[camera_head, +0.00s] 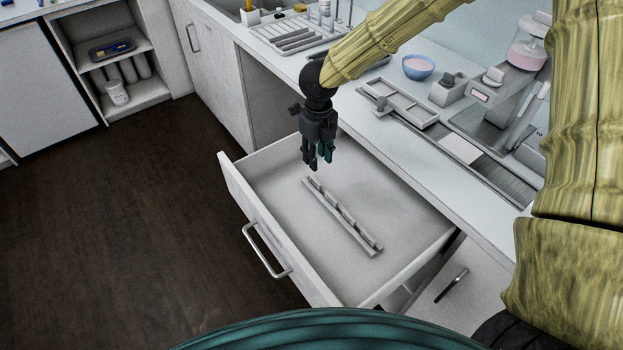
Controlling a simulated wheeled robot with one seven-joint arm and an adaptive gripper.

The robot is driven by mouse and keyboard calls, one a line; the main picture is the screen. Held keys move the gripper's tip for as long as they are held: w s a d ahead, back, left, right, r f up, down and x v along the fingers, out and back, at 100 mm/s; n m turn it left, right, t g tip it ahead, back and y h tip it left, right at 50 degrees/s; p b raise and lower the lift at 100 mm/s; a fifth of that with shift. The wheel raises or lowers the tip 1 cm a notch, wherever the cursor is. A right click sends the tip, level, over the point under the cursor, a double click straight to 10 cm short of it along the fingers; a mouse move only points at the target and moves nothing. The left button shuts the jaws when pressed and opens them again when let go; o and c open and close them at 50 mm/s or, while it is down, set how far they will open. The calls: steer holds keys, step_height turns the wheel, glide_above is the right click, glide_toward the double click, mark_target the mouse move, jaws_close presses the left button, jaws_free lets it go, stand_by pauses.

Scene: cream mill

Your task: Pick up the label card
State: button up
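My gripper (315,160) points down above the open drawer (405,235), over its back left part. Its dark and teal fingers overlap in this view, so I cannot tell how far apart they are. I see nothing clearly held between them. A small flat pale piece (461,149) lies on the counter at the right, beside the grey trays; it may be the label card, but no writing shows. A narrow grey slotted rack (343,217) lies on the drawer floor, below and in front of my gripper; any card in it is too small to tell.
The counter (415,146) behind the drawer bears a compartment tray (402,104), a pink-filled blue bowl (418,67) and a machine (515,90). The drawer handle (265,252) sticks out over the dark floor. An open shelf (112,60) stands at the far left.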

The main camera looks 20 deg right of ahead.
mark_target(316, 181)
steer(key=shift+w+a+f+p, duration=0.1)
steer(key=shift+f+p, duration=0.3)
steer(key=shift+f, duration=2.2)
steer(key=shift+w+a+f+p, duration=0.1)
steer(key=shift+f+p, duration=0.25)
steer(key=shift+f, duration=2.2)
jaws_close()
